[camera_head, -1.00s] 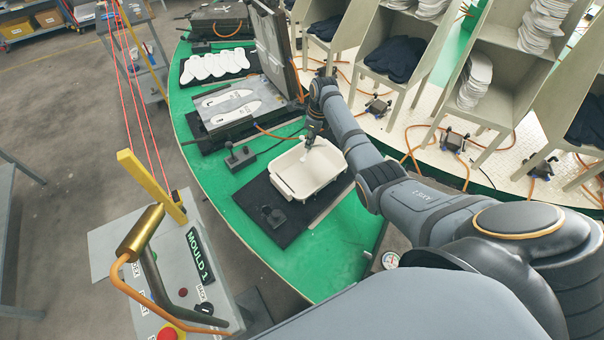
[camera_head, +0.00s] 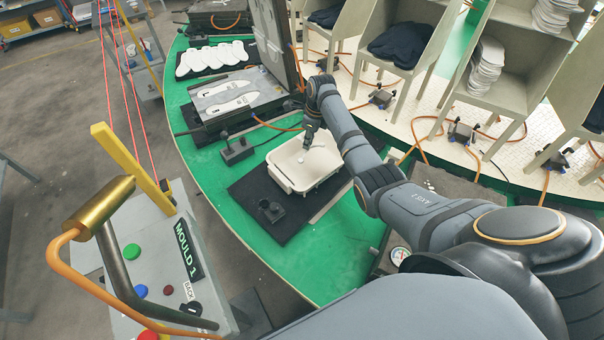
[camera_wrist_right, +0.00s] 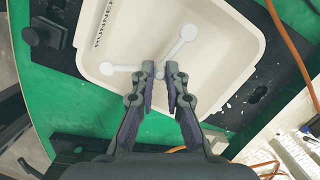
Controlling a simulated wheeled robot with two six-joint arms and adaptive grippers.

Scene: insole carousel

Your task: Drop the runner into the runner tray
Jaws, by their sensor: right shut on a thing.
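The runner (camera_wrist_right: 178,47) is a thin white piece with round knobs at its ends, bent in the middle. My right gripper (camera_wrist_right: 160,72) is shut on it near the bend in the right wrist view. The runner tray is a white open tub with lettering on one inner wall; its rim shows in the head view (camera_head: 279,182) and its floor in the right wrist view (camera_wrist_right: 215,55). My right gripper (camera_head: 308,142) is over the tray in the head view. I cannot tell how high the runner is above the floor. My left gripper is out of view.
The tray stands on a black mat (camera_head: 243,190) on the green carousel top (camera_head: 345,255). An open mould (camera_head: 232,97) with insole shapes lies beyond it. A small black fixture (camera_head: 270,209) is near the tray. The MOULD 1 console (camera_head: 120,225) stands at the lower left.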

